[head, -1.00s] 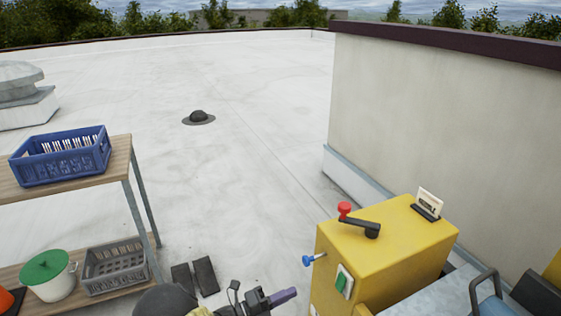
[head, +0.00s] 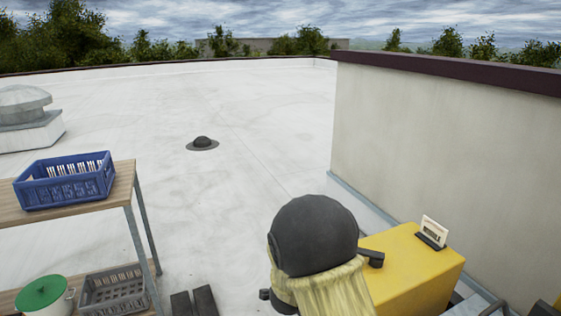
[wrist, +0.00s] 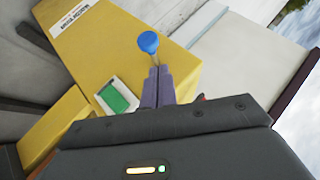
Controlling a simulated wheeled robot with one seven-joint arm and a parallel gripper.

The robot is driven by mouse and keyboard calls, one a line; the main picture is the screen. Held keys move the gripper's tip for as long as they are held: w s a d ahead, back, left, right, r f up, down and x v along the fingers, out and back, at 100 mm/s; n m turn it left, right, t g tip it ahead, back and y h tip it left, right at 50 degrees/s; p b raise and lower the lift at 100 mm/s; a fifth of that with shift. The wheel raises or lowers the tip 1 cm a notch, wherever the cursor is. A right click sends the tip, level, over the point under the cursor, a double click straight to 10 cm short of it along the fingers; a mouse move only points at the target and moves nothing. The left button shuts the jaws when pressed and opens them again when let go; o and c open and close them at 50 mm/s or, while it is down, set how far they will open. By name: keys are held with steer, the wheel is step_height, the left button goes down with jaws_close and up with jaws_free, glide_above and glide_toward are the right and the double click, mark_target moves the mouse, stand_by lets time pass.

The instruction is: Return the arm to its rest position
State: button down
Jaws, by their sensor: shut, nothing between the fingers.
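My gripper (wrist: 158,87) shows in the wrist view with its two purple fingers together and nothing between them. Beyond the fingertips is a blue knob (wrist: 148,42) on a thin stem at the yellow cabinet (wrist: 95,45). I cannot tell whether the fingers touch it. In the head view my raised arm, with a dark rounded joint, stands in front of the yellow cabinet (head: 420,270) and hides its left part. The gripper itself is hidden there.
A shelf (head: 125,190) with a blue crate (head: 65,185), a grey crate (head: 112,290) and a green-lidded pot (head: 42,293) stands at left. A wall (head: 440,150) rises behind the cabinet.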

steer(key=s+d+r+n+g+y, duration=0.1)
steer(key=s+d+r+n+g, duration=0.15)
steer(key=s+n, duration=0.35)
steer(key=s+d+r+n+g+y, duration=0.1)
steer(key=s+d+r+n+g, duration=0.2)
steer(key=s, duration=0.5)
steer(key=s+d+r+n+g+y, duration=0.1)
steer(key=s+d+n+y, duration=0.1)
steer(key=s+n, duration=0.5)
steer(key=w+p+v, duration=0.2)
steer(key=p+v, duration=0.9)
steer(key=p, duration=0.1)
steer(key=w+r+p+v, duration=0.1)
steer(key=w+p+v, duration=0.1)
steer(key=p+v, duration=1)
steer(key=shift+a+r+m, duration=0.2)
steer(key=shift+a+m, duration=0.05)
steer(key=shift+m, duration=0.05)
